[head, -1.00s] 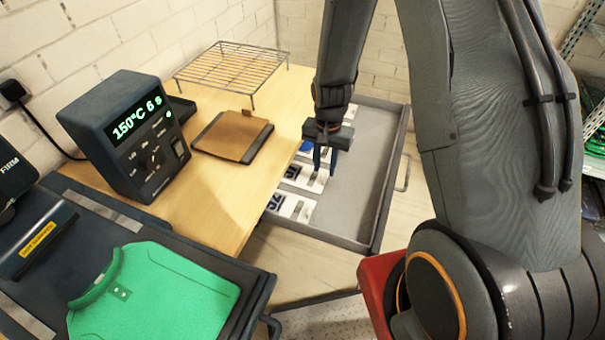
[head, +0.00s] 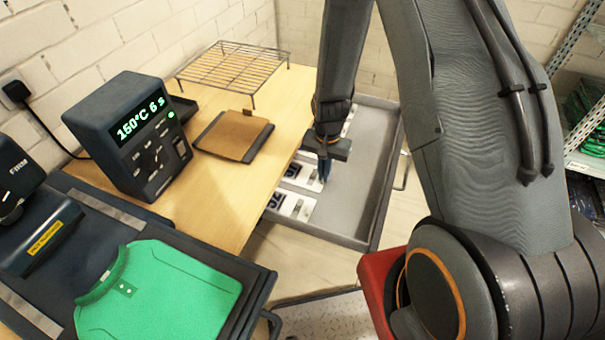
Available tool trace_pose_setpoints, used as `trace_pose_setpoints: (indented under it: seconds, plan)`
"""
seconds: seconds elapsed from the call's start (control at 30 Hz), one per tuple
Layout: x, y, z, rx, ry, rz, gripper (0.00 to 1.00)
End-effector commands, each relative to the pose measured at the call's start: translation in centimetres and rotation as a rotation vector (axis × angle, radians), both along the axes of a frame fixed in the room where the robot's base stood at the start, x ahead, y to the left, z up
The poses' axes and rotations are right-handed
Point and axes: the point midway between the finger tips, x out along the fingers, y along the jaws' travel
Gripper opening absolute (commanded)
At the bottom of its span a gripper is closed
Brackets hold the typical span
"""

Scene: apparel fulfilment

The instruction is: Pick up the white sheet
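White sheets with dark printed marks lie in a row in the open grey drawer (head: 345,215). An edge of another white sheet (head: 347,121) shows behind the wrist. My gripper (head: 324,174) points down into the drawer at the right end of the second sheet. Its blue fingers overlap in this view, so their gap is hidden. I cannot tell whether the tips touch the sheet.
A wooden table (head: 225,195) borders the drawer on the left. It carries a brown pad (head: 233,135), a wire rack (head: 232,68) and a control box (head: 135,135) reading 150°C. A green garment (head: 160,295) lies on the press in front. The drawer's right side is bare.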

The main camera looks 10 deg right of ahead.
Motion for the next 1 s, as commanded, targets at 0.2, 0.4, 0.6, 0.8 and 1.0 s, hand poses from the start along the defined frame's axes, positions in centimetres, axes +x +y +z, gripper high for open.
trace_pose_setpoints:
  seconds: [0.2,0.4,0.6,0.8,1.0]
  plan:
    - [0.0,0.0,0.0,0.0,0.0,0.0,0.0]
    - [0.0,0.0,0.5,0.0,0.0,0.0,0.0]
    - [-0.8,-1.4,1.1,0.0,0.0,-0.005,0.0]
    - [-3.2,-4.9,1.0,0.0,0.0,-0.006,0.0]
    - [-4.3,-6.7,2.6,-0.001,-0.005,0.0,0.0]
